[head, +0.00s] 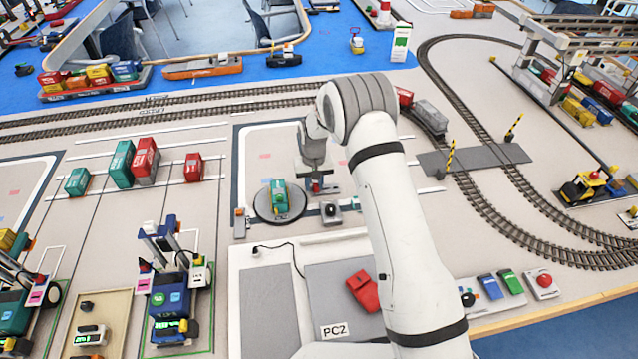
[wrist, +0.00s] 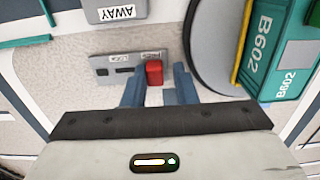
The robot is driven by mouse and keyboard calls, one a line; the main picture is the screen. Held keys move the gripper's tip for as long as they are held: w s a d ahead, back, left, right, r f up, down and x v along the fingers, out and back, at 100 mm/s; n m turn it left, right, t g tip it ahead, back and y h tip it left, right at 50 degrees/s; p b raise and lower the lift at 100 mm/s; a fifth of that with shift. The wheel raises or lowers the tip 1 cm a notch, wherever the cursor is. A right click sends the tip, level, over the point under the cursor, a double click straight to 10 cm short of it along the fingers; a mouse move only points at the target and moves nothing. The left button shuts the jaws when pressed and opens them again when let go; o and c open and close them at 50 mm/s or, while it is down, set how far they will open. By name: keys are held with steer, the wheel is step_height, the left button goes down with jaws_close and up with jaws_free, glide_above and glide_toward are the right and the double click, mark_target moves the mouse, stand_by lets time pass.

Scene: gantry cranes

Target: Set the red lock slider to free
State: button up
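The red lock slider (wrist: 154,72) is a small red knob at the right end of a dark slot in a grey plate (wrist: 104,67) in the wrist view. Two small labels sit above the slot, one by the knob and one left of it; I cannot read them surely. My arm hides part of that area.
A round grey turntable (wrist: 206,55) carries a green B602 container (wrist: 274,50), close right of the slider. In the head view the container (head: 280,197) is left of my gripper. A small box with a black knob (head: 330,210) stands just in front. Rails run behind.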

mark_target(315, 185)
steer(key=shift+o, duration=1.8)
step_height(315, 185, up, 8)
steer(key=shift+f+b, duration=0.1)
steer(key=shift+b, duration=0.65)
steer(key=shift+d, duration=0.1)
